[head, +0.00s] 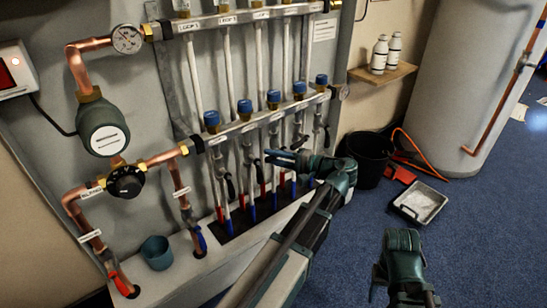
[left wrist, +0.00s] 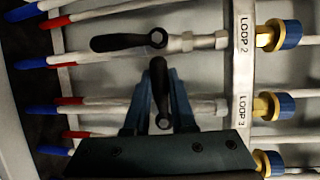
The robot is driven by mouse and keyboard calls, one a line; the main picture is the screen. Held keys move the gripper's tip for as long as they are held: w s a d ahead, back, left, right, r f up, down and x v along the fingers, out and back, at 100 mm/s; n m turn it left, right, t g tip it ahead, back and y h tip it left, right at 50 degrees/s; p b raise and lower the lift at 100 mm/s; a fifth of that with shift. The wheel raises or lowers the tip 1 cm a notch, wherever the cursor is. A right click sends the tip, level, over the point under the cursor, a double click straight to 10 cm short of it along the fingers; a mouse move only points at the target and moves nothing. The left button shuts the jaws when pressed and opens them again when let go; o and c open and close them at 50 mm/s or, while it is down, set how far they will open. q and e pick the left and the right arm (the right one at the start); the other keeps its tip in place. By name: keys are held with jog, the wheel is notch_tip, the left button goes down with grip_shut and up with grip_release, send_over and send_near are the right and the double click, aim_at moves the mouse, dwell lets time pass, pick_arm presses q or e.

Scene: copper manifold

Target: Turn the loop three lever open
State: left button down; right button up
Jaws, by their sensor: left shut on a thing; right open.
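The loop three lever (left wrist: 158,92) is a black handle under the LOOP 3 label (left wrist: 242,108) in the left wrist view. It stands crosswise to its pipe, its free end toward the loop two lever. My left gripper (head: 270,156) reaches the lower manifold bar from the right. Its blue fingers (left wrist: 157,105) lie on either side of the loop three lever and are shut on it. In the head view the fingers mostly hide this lever. The loop two lever (left wrist: 120,42) lies along its pipe. My right gripper (head: 403,285) is open and empty, low over the floor.
Other loop valves with blue caps (head: 244,106) stand close on both sides along the lower manifold bar (head: 235,130). A black bucket (head: 370,160), a grey tray (head: 420,203) and a white tank (head: 465,80) are at the right. Blue floor lies open at the lower right.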

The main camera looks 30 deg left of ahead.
pick_arm(q)
jog(key=shift+f, duration=0.1)
dwell(0.5)
jog(key=shift+f+n+t+h+p, duration=0.3)
jog(key=shift+f+n+h+p, duration=0.1)
jog(key=shift+n, duration=0.5)
jog(key=w+d+f+n+t+h, duration=0.2)
jog(key=w+f+n+t+h, duration=0.2)
jog(key=n, duration=0.6)
jog(key=shift+w+n+t, duration=0.15)
jog(key=shift+n+t, duration=0.25)
jog(key=shift+t, duration=0.8)
jog(key=shift+w, duration=0.1)
jog(key=c, duration=0.8)
grip_release()
jog(key=shift+r, duration=0.1)
jog(key=shift+o, duration=0.2)
